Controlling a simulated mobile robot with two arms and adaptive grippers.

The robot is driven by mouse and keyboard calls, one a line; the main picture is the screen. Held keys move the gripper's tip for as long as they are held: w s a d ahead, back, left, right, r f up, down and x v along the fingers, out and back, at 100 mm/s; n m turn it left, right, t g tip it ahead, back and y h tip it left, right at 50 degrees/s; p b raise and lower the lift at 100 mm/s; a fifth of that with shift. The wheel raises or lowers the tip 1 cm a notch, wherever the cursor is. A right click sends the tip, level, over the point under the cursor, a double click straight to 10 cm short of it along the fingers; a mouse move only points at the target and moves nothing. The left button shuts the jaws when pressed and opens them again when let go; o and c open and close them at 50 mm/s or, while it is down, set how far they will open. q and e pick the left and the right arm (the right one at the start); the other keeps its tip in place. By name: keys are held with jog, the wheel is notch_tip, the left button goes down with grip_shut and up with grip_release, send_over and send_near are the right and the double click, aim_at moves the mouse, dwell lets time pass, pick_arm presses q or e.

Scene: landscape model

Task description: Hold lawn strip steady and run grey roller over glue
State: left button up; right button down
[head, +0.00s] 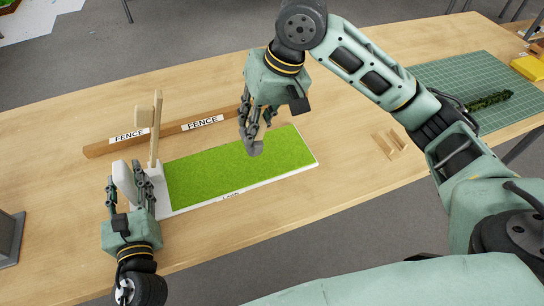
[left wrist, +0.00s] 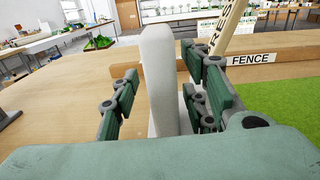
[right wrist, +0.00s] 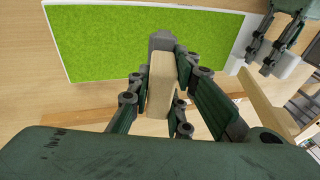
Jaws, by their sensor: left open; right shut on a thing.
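The green lawn strip (head: 240,163) lies on a white base board (head: 246,196) on the table. A pale upright post (head: 124,183) stands at its left end. My left gripper (head: 130,190) is open, with its fingers on either side of that post, as the left wrist view shows (left wrist: 160,80). My right gripper (head: 256,130) is shut on the pale handle (right wrist: 160,85) of the grey roller (head: 255,149). The roller's grey end (right wrist: 162,41) points down over the lawn. I cannot tell whether it touches the grass. No glue is visible.
A long wooden bar (head: 170,130) with FENCE labels lies behind the lawn, and a wooden upright (head: 155,130) stands near the left end. Small wooden pieces (head: 390,144) lie to the right. A green cutting mat (head: 455,75) holds a hedge piece (head: 488,101). The front-right tabletop is clear.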

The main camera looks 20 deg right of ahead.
pick_arm(q)
jog(key=s, duration=1.2)
jog(key=shift+d, duration=0.1)
